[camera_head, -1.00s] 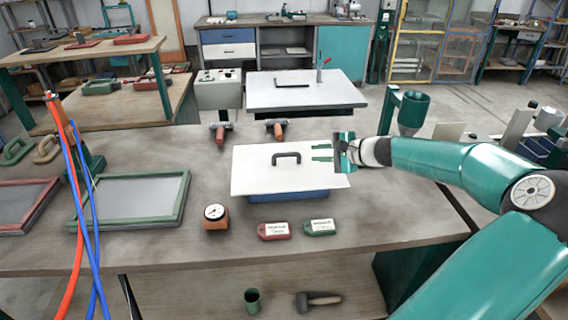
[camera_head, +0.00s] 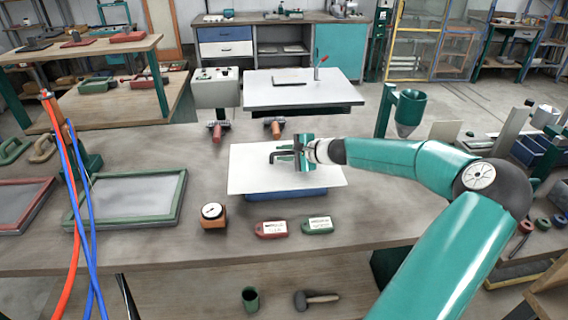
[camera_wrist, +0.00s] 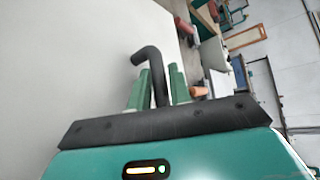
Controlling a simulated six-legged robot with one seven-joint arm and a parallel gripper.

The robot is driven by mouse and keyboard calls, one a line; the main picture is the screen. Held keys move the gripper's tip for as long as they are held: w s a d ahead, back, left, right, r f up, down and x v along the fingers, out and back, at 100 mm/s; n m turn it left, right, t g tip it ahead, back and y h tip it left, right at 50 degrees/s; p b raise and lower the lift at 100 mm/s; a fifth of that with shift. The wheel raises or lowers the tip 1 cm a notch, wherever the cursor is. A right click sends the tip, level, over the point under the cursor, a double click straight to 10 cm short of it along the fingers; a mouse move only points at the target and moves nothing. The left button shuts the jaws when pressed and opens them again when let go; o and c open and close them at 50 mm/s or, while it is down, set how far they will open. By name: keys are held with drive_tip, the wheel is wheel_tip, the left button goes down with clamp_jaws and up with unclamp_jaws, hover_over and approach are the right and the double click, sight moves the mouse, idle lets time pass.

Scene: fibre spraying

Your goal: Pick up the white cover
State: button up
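The white cover (camera_head: 250,180) is a flat white panel lying on a blue box (camera_head: 285,195) on the workbench. A black bar handle (camera_head: 272,155) stands up from its middle. It also shows in the wrist view as a pale surface (camera_wrist: 80,60) with the bent black handle (camera_wrist: 148,56). My gripper (camera_head: 284,152) is at the handle, over the cover. In the wrist view its two green fingers (camera_wrist: 160,82) stand apart on either side of the handle, with a narrow gap showing. My gripper hides part of the handle in the head view.
A gauge (camera_head: 212,214), a red tag (camera_head: 271,229) and a green tag (camera_head: 317,225) lie in front of the cover. Two hand tools (camera_head: 219,130) (camera_head: 275,126) lie behind it. A green-framed screen (camera_head: 130,198) is at left. Hoses (camera_head: 78,220) hang at far left.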

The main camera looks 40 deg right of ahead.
clamp_jaws()
drive_tip(key=shift+r, duration=0.15)
